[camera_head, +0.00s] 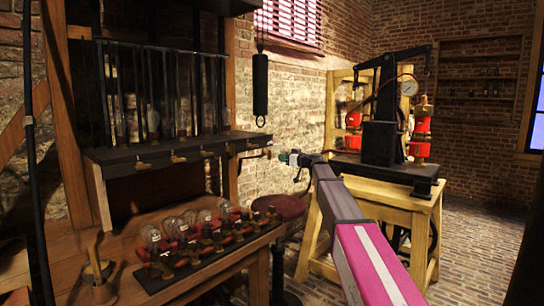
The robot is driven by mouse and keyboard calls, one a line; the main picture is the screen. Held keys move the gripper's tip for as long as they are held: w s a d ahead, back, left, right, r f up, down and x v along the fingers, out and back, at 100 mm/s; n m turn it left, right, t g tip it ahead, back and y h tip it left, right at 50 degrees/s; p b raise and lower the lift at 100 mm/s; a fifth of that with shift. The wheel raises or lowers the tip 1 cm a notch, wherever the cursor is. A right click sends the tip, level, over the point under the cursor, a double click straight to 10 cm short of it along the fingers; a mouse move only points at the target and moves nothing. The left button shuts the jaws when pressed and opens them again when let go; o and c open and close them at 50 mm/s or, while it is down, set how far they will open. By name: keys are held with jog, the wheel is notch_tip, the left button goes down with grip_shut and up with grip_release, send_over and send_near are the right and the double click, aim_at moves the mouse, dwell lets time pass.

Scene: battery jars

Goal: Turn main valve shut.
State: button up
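A row of small brass taps (178,156) runs along the front edge of the dark shelf under the barred jar cabinet. At the right end of that shelf, a dark pipe fitting (254,150) sticks out toward my gripper; it may be the main valve, but it is too small to be sure. My gripper (288,157) is small in view, at the far end of my grey and magenta arm, just right of this fitting. A gap seems to show between them. Its fingers are too small to tell open from shut.
A black cylinder (260,84) hangs above the fitting. A round stool (280,207) stands below my gripper. A wooden stand (389,196) with a gauge apparatus is at right.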

aim_at(271, 154)
jog(key=x, duration=0.9)
grip_shut()
